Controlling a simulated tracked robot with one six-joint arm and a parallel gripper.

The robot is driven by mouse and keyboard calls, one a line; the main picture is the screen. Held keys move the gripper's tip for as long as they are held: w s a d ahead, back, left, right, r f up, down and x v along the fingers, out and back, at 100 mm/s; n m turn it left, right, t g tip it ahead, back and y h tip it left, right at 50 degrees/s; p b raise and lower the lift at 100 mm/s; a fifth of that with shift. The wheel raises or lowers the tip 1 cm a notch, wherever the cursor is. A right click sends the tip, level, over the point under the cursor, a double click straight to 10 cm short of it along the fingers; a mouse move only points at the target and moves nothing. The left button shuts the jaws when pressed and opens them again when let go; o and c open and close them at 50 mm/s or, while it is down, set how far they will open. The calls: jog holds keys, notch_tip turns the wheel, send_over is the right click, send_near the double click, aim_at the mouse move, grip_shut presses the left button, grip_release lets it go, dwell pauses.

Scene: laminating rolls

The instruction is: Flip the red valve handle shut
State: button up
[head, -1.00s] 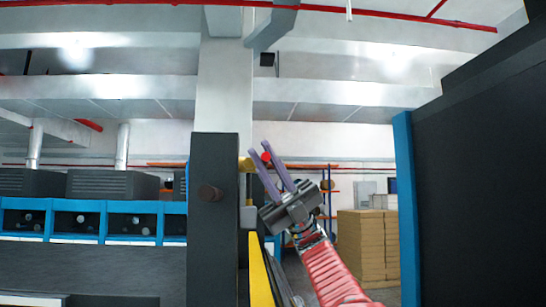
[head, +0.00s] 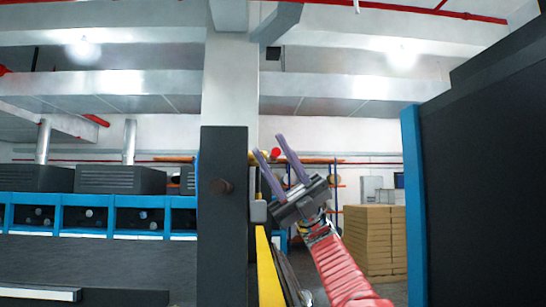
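A small red round thing (head: 275,153), perhaps the end of the valve handle, shows just right of the dark upright post. Its lever and valve body cannot be made out. My gripper (head: 267,145) points up and slightly left, with its two purple fingers spread apart. No contact is visible.
A dark post (head: 223,215) with a round knob (head: 221,186) stands left of my gripper, close to it. A yellow guard (head: 266,265) lies below. A dark panel with a blue edge (head: 412,200) closes the right side. Stacked cartons (head: 373,240) stand behind.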

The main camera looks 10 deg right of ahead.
jog(key=v, duration=0.7)
jog(key=shift+d+f, duration=0.15)
jog(key=shift+f, duration=0.1)
dwell(0.6)
